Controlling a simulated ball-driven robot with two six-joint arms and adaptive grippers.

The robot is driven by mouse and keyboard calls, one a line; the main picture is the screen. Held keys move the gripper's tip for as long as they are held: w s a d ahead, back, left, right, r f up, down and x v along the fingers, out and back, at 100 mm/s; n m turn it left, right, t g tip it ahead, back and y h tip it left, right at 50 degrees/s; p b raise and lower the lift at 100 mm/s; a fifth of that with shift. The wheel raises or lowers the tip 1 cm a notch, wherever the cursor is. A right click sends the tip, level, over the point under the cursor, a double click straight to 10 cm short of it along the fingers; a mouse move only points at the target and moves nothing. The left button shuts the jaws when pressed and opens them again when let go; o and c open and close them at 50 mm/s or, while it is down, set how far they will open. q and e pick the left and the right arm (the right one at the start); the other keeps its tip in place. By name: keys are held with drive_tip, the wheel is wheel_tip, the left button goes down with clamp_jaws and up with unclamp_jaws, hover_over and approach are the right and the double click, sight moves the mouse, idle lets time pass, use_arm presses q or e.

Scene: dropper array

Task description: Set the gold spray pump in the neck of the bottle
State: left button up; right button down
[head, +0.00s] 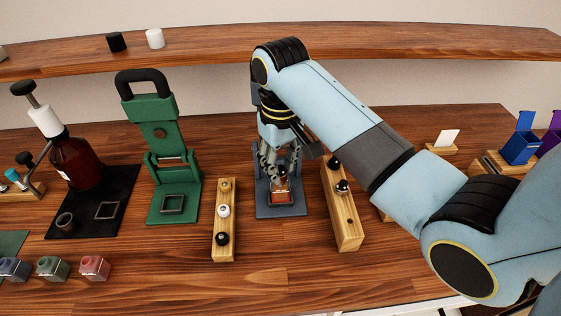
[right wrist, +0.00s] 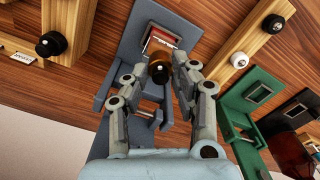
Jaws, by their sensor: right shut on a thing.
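The bottle (head: 281,197), small and reddish-orange, stands in the blue-grey press (head: 265,208) in the middle of the table. It also shows in the right wrist view (right wrist: 160,38). My right gripper (head: 280,166) is over the bottle with its fingers pointing down. In the right wrist view my right gripper (right wrist: 164,72) is shut on the gold spray pump (right wrist: 159,60), which has a dark part facing the camera. The pump is at the bottle's top; I cannot tell whether it is in the neck, as the fingers hide much of it. My left gripper is not in view.
A wooden rack (head: 223,224) with white and black tops stands left of the press; another rack (head: 347,218) with black tops stands close on the right. A green press (head: 160,190) is further left. Three coloured bottles (head: 52,268) stand at the front left.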

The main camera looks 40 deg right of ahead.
sight(280, 167)
drive_tip(key=c, duration=1)
unclamp_jaws()
wheel_tip(280, 167, up, 8)
drive_tip(key=shift+f, duration=0.2)
